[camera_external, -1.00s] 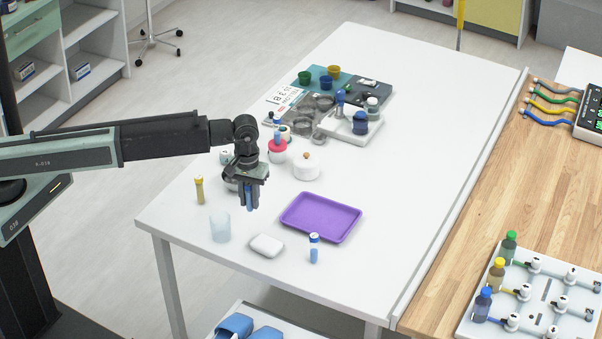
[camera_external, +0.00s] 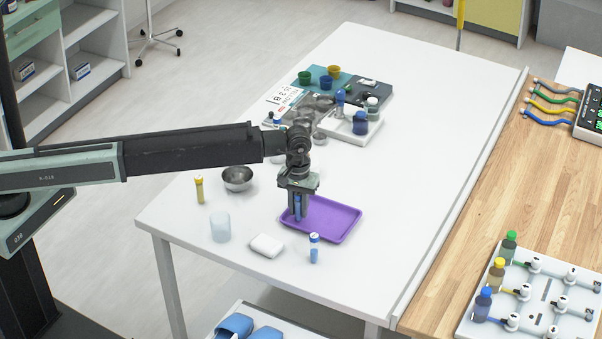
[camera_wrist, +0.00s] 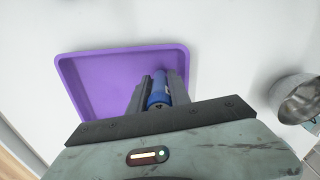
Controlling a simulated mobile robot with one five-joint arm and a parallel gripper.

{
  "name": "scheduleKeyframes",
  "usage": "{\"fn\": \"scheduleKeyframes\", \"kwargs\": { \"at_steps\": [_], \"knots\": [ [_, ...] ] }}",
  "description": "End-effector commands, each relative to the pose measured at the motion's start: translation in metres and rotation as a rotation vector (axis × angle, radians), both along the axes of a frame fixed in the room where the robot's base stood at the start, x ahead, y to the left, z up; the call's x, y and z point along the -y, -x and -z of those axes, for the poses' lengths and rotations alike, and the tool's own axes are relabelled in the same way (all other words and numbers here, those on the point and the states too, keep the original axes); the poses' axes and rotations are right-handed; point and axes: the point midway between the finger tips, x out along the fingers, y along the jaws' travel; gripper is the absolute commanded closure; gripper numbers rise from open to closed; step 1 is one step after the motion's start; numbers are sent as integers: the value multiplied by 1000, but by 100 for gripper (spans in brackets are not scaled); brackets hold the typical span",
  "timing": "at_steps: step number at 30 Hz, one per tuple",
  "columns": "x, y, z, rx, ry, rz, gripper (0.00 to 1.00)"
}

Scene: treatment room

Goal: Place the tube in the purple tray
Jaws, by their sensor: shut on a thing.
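The purple tray (camera_external: 336,219) lies flat on the white table; its bare floor also shows in the wrist view (camera_wrist: 100,82). My gripper (camera_external: 297,213) is over the tray's left part, pointing down. It is shut on a blue tube (camera_wrist: 160,90), seen between the fingers in the wrist view. The tube's lower end is close above or at the tray floor; I cannot tell whether it touches. A second tube, blue with a white band (camera_external: 314,248), stands on the table in front of the tray, apart from my gripper.
A white soap-like block (camera_external: 266,246), a clear cup (camera_external: 220,228) and a yellow tube (camera_external: 200,189) stand left of the tray. A metal bowl (camera_external: 237,178) is behind them. Small jars and trays crowd the back; the table's right side is clear.

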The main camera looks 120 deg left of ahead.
Motion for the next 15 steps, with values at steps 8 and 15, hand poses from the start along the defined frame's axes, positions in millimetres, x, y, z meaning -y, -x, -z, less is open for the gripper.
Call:
{"fn": "scheduleKeyframes", "kwargs": {
  "at_steps": [8, 15],
  "knots": [
    [0, 0, 2, 0, 0, 0, 100],
    [0, 0, 2, 0, 0, 0, 67]
  ]
}}
